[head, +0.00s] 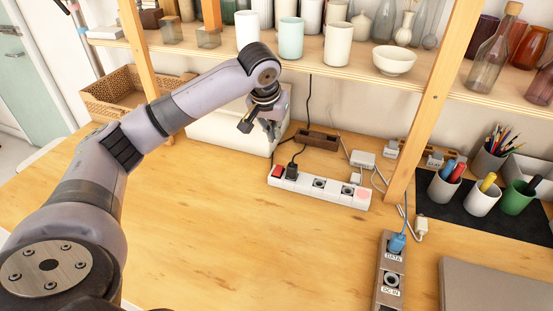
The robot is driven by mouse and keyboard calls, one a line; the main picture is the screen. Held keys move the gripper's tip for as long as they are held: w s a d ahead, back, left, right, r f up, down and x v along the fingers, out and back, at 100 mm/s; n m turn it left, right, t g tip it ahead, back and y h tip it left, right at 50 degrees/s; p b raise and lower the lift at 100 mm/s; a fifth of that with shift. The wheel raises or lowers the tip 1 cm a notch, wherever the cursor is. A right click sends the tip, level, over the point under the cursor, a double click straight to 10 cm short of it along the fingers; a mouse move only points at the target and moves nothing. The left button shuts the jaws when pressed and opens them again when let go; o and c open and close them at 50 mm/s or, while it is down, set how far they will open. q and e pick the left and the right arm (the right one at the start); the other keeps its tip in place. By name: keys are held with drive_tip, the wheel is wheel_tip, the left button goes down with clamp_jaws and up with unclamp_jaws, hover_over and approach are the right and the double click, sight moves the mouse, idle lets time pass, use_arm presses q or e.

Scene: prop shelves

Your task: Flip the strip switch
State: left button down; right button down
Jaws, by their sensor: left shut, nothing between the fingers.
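The white power strip (335,193) lies on the wooden table, slightly tilted across the middle of the view. Its red switch (277,171) is at its left end. A black plug (292,172) sits in the socket beside the switch. Which way the switch is set is too small to tell. My left gripper (258,128) is shut and empty, pointing down behind and to the left of the switch, apart from it. My right gripper is not in view.
A pale box (225,134) stands behind my left gripper. A grey panel marked DATA (388,291) with a blue plug (396,243) lies at the front right. Cups of pens (481,201) stand at the right. A shelf (310,52) hangs above. The table's front middle is clear.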

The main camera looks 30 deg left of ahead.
use_arm(q)
approach(280, 167)
drive_tip(key=x, duration=0.3)
drive_tip(key=w+x, duration=0.1)
drive_tip(key=x, duration=0.2)
drive_tip(key=shift+w+a+r+p, duration=0.1)
drive_tip(key=shift+w+r+p, duration=0.1)
drive_tip(key=shift+p, duration=0.2)
drive_tip(key=shift+f, duration=0.45)
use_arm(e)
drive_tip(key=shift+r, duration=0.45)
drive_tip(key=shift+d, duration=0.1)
